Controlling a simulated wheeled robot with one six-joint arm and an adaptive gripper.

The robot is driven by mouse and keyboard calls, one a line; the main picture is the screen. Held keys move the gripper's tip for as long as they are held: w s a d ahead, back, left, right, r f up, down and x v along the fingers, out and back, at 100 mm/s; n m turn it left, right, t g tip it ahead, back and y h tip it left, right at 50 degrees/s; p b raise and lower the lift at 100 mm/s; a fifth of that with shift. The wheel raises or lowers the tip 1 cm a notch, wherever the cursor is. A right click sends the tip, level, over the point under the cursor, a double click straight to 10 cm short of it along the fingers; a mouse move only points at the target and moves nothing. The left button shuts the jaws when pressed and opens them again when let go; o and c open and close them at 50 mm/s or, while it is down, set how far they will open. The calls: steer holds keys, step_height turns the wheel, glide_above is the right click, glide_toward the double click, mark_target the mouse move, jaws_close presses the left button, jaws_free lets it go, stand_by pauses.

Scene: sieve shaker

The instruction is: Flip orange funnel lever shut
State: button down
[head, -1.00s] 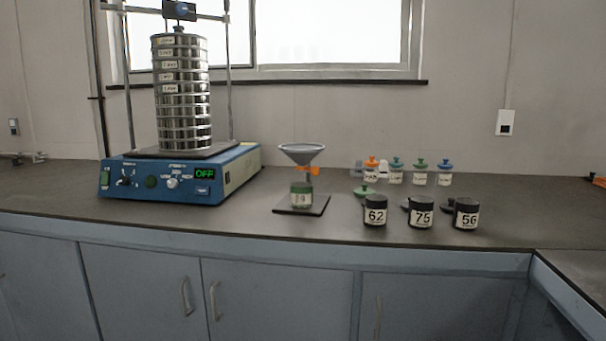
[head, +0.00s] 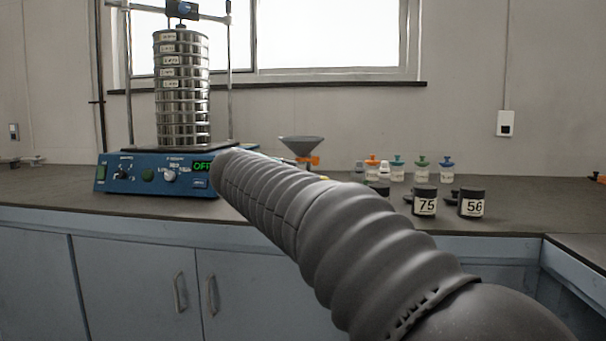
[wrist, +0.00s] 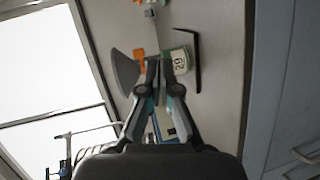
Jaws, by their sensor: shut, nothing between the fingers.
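The grey funnel (head: 303,146) stands above the bench, with its orange lever (head: 313,161) sticking out to the right below the cone. In the wrist view, turned sideways, the funnel cone (wrist: 124,72) is left of my fingers and part of the orange lever (wrist: 139,55) shows beside the fingertips. My gripper (wrist: 158,64) is shut and empty, in front of the funnel's stem. I cannot tell whether it touches the lever. The labelled jar (wrist: 180,62) under the funnel is right of the fingertips. My arm hides this jar and my gripper in the head view.
A blue sieve shaker (head: 150,172) with a tall sieve stack stands at the left, its display reading OFF. Black jars 75 (head: 425,202) and 56 (head: 471,203) stand at the right. Several small colored-topped bottles stand behind them. A dark plate (wrist: 196,62) lies under the labelled jar.

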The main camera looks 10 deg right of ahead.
mark_target(314, 160)
steer(key=w+a+r+n+t+h, duration=0.1)
steer(key=w+a+r, duration=0.1)
steer(key=w+a, duration=0.1)
steer(key=shift+w+a+r+t+b, duration=0.3)
steer(key=shift+w+a+b, duration=0.1)
steer(key=shift+a, duration=0.15)
steer(key=p+x, duration=0.1)
steer(key=x, duration=1.3)
